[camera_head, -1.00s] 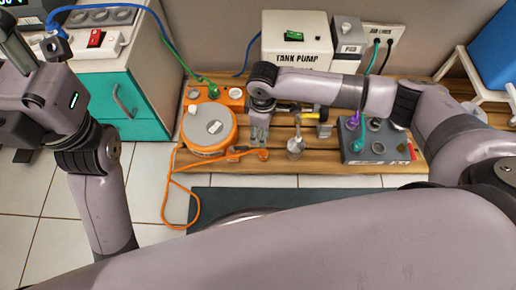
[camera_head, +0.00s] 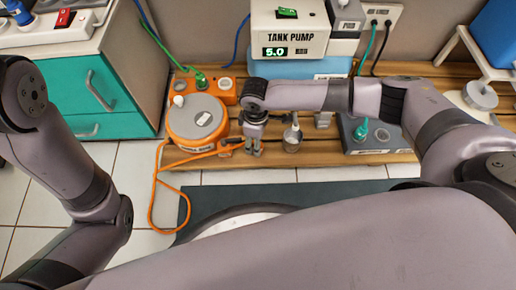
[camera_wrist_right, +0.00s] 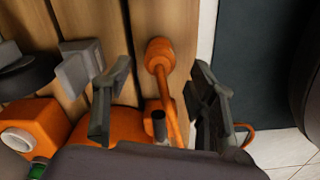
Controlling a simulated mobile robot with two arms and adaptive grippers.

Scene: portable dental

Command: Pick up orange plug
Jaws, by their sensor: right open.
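The orange plug (camera_wrist_right: 160,56) lies on the slatted wooden bench, with its orange cord running toward the wrist. In the right wrist view it shows between and just beyond the fingertips of my right gripper (camera_wrist_right: 164,80), which is open and appears not to touch it. In the head view my right gripper (camera_head: 252,150) points down over the front of the bench, right of the round orange device (camera_head: 197,122), and largely hides the plug. My left arm is at the left edge, but its gripper is out of the picture.
A tank pump (camera_head: 290,30) showing 5.0 stands behind. A small metal cup (camera_head: 292,142) and a grey box (camera_head: 370,142) sit to the right on the bench (camera_head: 330,160). The orange cord (camera_head: 154,205) loops onto the floor. A teal cabinet (camera_head: 105,90) stands at left.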

